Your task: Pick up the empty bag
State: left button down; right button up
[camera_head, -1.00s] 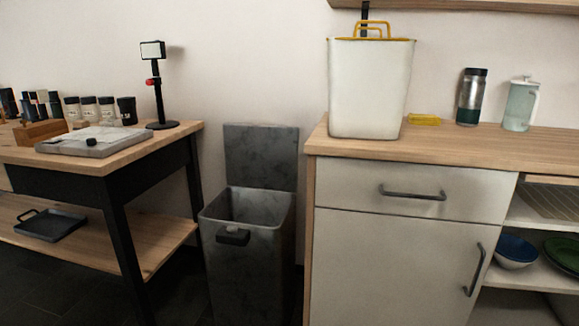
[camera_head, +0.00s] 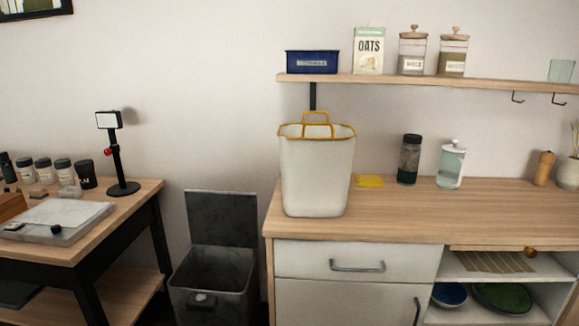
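A tall white bag-like container (camera_head: 315,180) with a yellow rim and yellow handles stands upright at the left end of the wooden counter (camera_head: 400,215). I cannot see into it, so I cannot tell whether it is empty. No other bag is clearly visible. Neither of my grippers shows in the head view.
An open grey bin (camera_head: 213,283) with its lid raised stands on the floor between the counter and a left table (camera_head: 130,200). A bottle (camera_head: 409,160) and a glass dispenser (camera_head: 451,165) stand on the counter. A shelf (camera_head: 430,84) hangs above. The front counter top is clear.

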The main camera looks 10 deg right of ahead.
aim_at(316, 158)
jog(key=z, duration=0.4)
jog(key=i, duration=0.5)
jog(key=u, duration=1.85)
jog(key=i, duration=1.1)
jog(key=z, duration=0.35)
